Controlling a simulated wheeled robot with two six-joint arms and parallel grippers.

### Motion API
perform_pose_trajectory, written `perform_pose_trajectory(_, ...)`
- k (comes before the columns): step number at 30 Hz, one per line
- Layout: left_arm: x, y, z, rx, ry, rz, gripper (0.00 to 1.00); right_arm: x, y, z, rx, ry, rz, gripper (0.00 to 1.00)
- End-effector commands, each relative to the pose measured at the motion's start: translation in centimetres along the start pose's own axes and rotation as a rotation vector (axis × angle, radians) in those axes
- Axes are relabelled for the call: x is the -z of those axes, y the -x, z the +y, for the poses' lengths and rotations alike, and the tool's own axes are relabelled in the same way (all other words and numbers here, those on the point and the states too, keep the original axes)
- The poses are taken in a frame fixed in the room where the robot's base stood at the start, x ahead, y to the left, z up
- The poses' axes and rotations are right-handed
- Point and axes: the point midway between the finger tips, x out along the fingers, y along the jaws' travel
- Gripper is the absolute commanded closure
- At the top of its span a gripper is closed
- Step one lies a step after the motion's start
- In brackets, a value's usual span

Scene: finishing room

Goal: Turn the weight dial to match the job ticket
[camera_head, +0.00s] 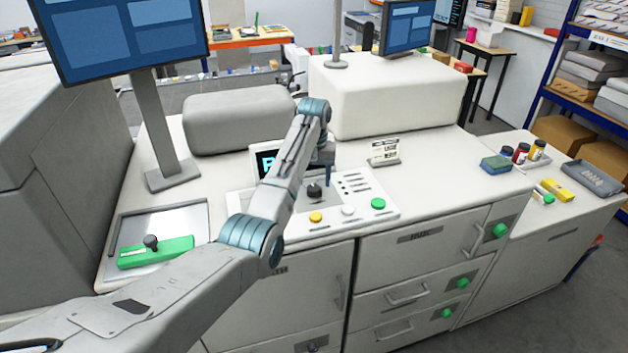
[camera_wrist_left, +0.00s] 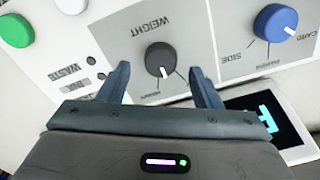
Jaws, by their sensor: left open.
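The weight dial (camera_wrist_left: 160,58) is a round black knob with a white pointer mark. Its "WEIGHT" label appears upside down in the left wrist view. The dial also shows in the head view (camera_head: 314,191) on the white control panel (camera_head: 296,229). My left gripper (camera_head: 322,180) is just above it. In the left wrist view, my open left gripper (camera_wrist_left: 163,83) has one finger on each side of the dial, with gaps visible. The printed job ticket (camera_head: 384,147) stands on the counter behind the panel; its text is too small to read. My right gripper is not in view.
A blue dial (camera_wrist_left: 276,22) sits beside the weight dial. A dark display (camera_wrist_left: 272,122) with cyan characters is close to my gripper. Yellow (camera_head: 316,217), white and green (camera_head: 378,204) buttons line the panel's front. A monitor post (camera_head: 160,125) stands at the left.

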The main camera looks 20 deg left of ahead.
Motion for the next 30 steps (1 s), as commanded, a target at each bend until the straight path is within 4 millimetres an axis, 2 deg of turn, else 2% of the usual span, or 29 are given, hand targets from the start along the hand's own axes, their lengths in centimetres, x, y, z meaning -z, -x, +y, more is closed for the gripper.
perform_pose_trajectory(1,0.0,-0.5,0.0,0.001,0.0,-0.003,0.41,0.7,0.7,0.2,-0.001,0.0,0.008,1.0)
perform_pose_trajectory(7,0.0,-2.4,0.0,0.0,0.0,0.0,0.41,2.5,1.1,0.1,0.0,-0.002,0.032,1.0)
perform_pose_trajectory(16,0.0,-2.8,0.0,0.0,0.0,0.001,0.41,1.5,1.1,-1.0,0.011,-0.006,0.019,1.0)
perform_pose_trajectory(17,0.0,-2.8,0.0,0.0,0.0,0.001,0.43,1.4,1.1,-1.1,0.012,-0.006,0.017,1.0)
perform_pose_trajectory(23,0.0,-2.8,0.0,0.0,0.0,0.001,0.83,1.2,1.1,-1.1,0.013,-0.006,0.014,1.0)
perform_pose_trajectory(24,0.0,-2.8,0.0,0.0,0.0,0.001,0.86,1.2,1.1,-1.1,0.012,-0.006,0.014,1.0)
perform_pose_trajectory(30,0.0,-2.7,0.0,0.0,-0.057,0.001,0.86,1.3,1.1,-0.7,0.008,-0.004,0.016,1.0)
